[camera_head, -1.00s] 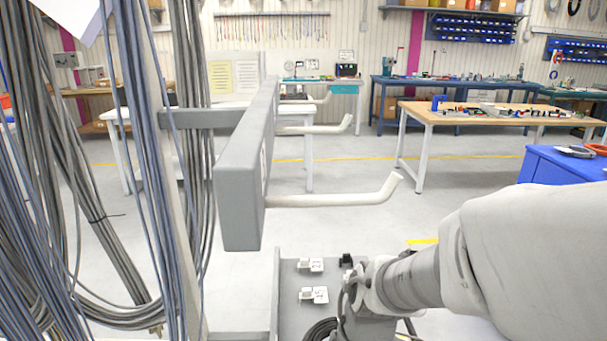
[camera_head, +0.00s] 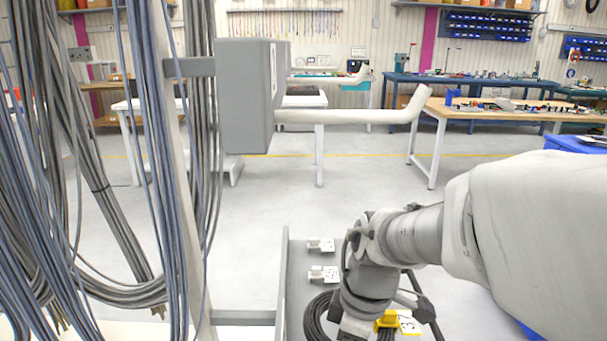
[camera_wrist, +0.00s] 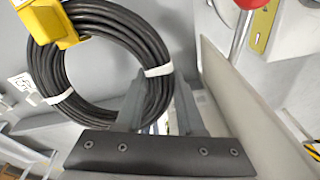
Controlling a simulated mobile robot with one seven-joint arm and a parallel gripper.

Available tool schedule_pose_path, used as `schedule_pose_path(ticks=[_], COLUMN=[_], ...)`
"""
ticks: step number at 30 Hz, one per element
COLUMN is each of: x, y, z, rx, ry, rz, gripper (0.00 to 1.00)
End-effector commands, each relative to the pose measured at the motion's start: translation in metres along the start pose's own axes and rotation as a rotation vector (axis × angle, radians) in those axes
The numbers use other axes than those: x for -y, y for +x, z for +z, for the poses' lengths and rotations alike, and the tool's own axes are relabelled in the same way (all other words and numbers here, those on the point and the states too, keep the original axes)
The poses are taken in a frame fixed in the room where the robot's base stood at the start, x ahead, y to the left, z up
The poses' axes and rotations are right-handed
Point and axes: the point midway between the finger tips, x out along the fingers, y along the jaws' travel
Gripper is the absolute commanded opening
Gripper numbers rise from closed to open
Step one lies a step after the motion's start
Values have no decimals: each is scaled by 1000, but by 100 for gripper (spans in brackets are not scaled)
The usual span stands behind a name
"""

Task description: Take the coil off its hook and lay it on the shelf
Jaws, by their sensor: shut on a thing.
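The black coil (camera_wrist: 62,85) fills the upper left of the wrist view, bound with white ties and carrying a yellow tag (camera_wrist: 58,25). My gripper (camera_wrist: 160,90) is shut on the coil's right side. In the head view part of the coil (camera_head: 318,318) shows beside my wrist, over the grey shelf (camera_head: 300,262), with the yellow tag marked 3 (camera_head: 388,319) to the right. I cannot tell whether the coil touches the shelf. My fingers are hidden in the head view. The nearest pale hook (camera_head: 350,117) on the grey rail (camera_head: 246,100) is empty.
Two white numbered tags (camera_head: 322,245) stand on the shelf's far part. Hanging grey and blue cables (camera_head: 110,200) and an upright post crowd the left. A wooden-topped workbench (camera_head: 500,112) stands back right. A red knob (camera_wrist: 250,4) shows at the wrist view's top.

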Motion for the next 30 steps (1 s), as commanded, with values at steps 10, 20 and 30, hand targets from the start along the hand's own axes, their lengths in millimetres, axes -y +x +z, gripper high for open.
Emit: schedule_pose_path(ticks=[10,20,30], x=[-2,-8,-16], y=[-5,12,31], z=[-6,-1,5], rx=[5,5,5], ry=[-17,-17,-17], rz=[28,29,30], gripper=[0,0,0])
